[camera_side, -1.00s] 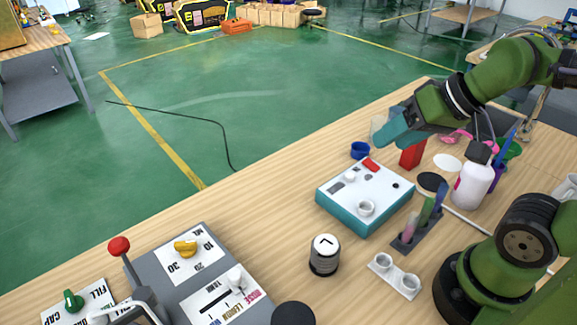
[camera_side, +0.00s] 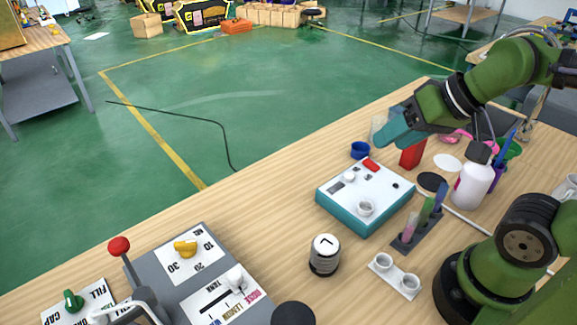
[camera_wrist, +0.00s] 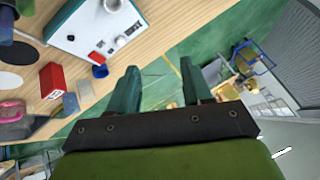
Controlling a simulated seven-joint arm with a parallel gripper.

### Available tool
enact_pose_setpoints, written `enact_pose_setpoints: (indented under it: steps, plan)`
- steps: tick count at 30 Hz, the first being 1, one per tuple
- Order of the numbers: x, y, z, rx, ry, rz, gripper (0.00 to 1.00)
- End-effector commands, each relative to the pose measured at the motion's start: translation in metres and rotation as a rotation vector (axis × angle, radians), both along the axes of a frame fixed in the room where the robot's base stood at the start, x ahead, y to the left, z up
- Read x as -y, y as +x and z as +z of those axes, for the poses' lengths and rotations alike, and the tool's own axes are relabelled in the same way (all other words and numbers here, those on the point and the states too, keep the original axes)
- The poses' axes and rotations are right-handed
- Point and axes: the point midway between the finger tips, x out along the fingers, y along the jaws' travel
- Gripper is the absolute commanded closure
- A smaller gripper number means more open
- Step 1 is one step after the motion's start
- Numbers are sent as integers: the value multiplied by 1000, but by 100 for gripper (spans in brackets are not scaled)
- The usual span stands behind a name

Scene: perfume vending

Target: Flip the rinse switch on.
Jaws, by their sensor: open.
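A white-topped box with teal sides (camera_side: 351,207) stands on the table in the side view. A red switch (camera_side: 371,165) sits at its far edge; no label on it is readable, so I cannot tell whether it is the rinse switch or which way it is set. The box's white top also shows in the wrist view (camera_wrist: 85,30), at the upper left. My gripper (camera_side: 392,137), with teal fingers, hangs above and beyond the box's far right side, apart from it. In the wrist view my gripper (camera_wrist: 160,88) is open, with nothing between its fingers.
A blue cup (camera_side: 360,150) and a red block (camera_side: 412,154) stand just beyond the box. A white bottle (camera_side: 471,186) and a tube rack (camera_side: 414,237) are to its right. A grey control panel (camera_side: 146,264) with knobs lies at front left. Bare tabletop lies left of the box.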

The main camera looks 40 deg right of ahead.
Motion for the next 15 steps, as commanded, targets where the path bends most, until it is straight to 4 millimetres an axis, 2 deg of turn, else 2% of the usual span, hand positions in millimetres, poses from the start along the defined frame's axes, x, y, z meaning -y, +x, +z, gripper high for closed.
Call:
enact_pose_setpoints:
  steps: [1, 5, 9, 15]
  plan:
    - [1, 0, 0, 0, 0, -2, 59]
    - [6, 4, -8, -39, 3, -25, 79]
    - [25, 21, -17, -117, 17, -97, 100]
    - [72, 57, -33, -287, 110, -381, 100]
